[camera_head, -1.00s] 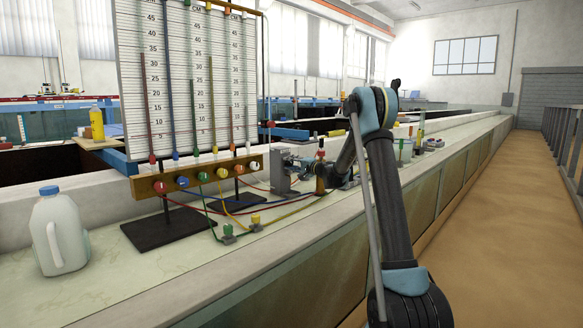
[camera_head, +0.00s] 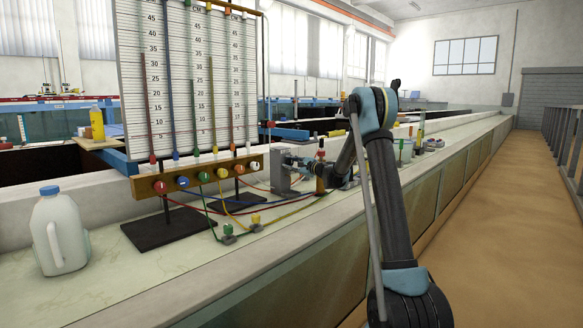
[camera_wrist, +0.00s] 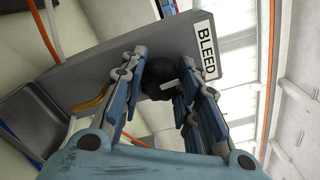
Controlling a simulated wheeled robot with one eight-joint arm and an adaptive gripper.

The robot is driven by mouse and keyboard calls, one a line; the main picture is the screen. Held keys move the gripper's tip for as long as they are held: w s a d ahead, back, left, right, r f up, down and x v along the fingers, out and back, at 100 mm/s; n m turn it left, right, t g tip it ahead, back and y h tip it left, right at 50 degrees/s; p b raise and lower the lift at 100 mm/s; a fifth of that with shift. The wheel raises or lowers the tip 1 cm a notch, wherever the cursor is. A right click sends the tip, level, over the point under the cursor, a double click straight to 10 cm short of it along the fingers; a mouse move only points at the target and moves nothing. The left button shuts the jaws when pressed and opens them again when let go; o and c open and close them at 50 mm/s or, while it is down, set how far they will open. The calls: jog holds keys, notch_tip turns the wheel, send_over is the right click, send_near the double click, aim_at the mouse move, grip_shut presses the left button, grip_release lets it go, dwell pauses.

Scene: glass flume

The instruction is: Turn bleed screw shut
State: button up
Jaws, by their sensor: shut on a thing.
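In the wrist view the bleed screw (camera_wrist: 158,72) is a round black knob with a pale pointer mark. It sits on a grey metal block (camera_wrist: 100,75), beside a white label reading BLEED (camera_wrist: 206,50). My gripper (camera_wrist: 160,84) is shut on the knob, with one blue-and-grey finger on each side of it. The fingers cover parts of the knob's sides. In the head view the grey block (camera_head: 280,172) stands on the bench right of the manometer board. My gripper (camera_head: 292,160) reaches it there, small and partly hidden by my arm.
The manometer board (camera_head: 185,75) with coloured valves stands left of the block. Red, green and yellow tubes (camera_head: 262,212) run over the bench. A white jug (camera_head: 60,235) stands at the far left.

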jog(key=shift+w+d+f, duration=0.1)
jog(key=shift+d+f, duration=0.05)
jog(key=shift+d, duration=0.1)
dwell(0.3)
jog(key=o, duration=1.1)
jog(key=shift+w+f, duration=0.1)
jog(key=shift+a, duration=0.1)
jog(key=v, duration=1.2)
